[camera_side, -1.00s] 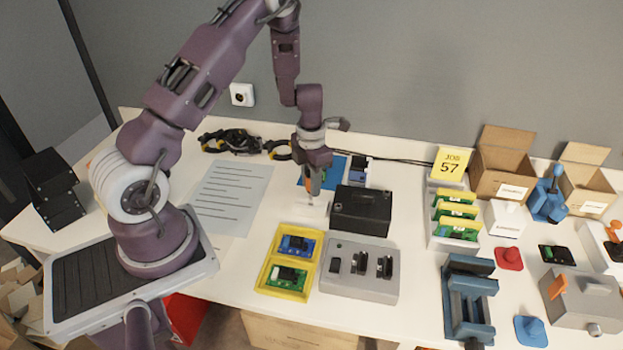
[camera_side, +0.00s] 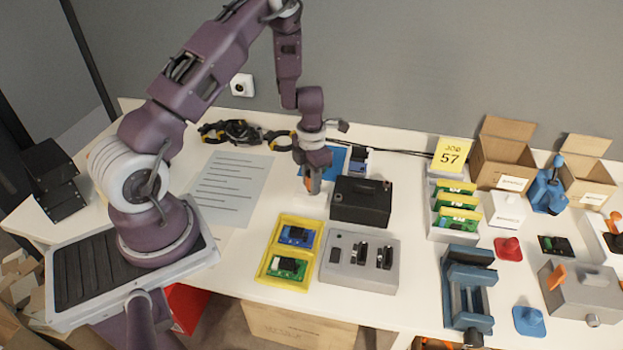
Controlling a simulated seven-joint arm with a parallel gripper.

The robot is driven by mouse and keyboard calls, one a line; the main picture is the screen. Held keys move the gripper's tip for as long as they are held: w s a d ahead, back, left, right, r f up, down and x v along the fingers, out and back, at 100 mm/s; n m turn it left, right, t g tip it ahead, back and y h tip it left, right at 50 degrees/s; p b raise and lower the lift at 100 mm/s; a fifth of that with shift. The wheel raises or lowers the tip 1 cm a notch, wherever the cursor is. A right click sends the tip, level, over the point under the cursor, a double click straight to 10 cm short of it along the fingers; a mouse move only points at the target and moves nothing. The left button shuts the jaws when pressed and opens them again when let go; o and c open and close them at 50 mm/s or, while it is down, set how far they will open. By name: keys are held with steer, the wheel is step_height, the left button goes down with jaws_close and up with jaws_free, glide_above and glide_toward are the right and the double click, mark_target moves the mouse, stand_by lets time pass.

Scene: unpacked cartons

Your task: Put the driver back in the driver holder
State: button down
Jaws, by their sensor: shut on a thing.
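My gripper (camera_side: 314,186) points down near the middle of the table, left of a black box. It is shut on the driver (camera_side: 307,183), of which only a bit of the orange handle shows between and beside the fingers. The driver's shaft is not visible now. A small white block (camera_side: 314,205), which looks like the driver holder, stands directly below the gripper. The fingers hide its top, so I cannot tell whether the driver's shaft is inside it or just above or behind it.
The black box (camera_side: 361,202) stands close to the right of the gripper. A yellow tray (camera_side: 267,262) with two circuit boards and a grey fixture (camera_side: 360,277) lie in front. A blue mat (camera_side: 334,158) lies behind. A printed sheet (camera_side: 232,190) lies left.

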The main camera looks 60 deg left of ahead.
steer(key=shift+f, duration=0.4)
steer(key=c, duration=1.1)
jaws_free()
